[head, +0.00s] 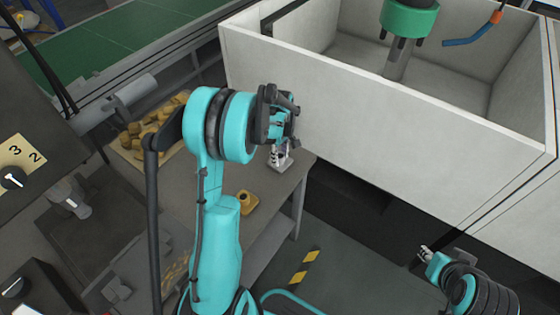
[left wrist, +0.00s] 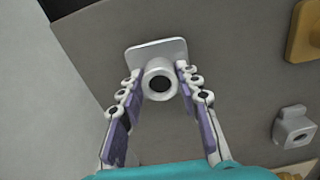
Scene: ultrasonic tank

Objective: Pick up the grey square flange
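The grey square flange (left wrist: 158,78), a flat plate with a round hub and a dark bore, lies on the grey table. In the head view the flange (head: 280,162) is near the table's right edge, partly hidden by my left gripper (head: 281,142). In the left wrist view the fingers of my left gripper (left wrist: 159,70) stand on either side of the hub, with what looks like a narrow gap at each side. My right gripper (head: 427,252) is at the lower right of the head view, away from the table, too small to read.
A yellow flange (head: 247,202) lies on the table. A second grey part (left wrist: 294,128) with a round opening shows in the left wrist view. A large white-walled tank (head: 380,130) rises close behind the flange. A tray (head: 128,152) holds several brownish pieces.

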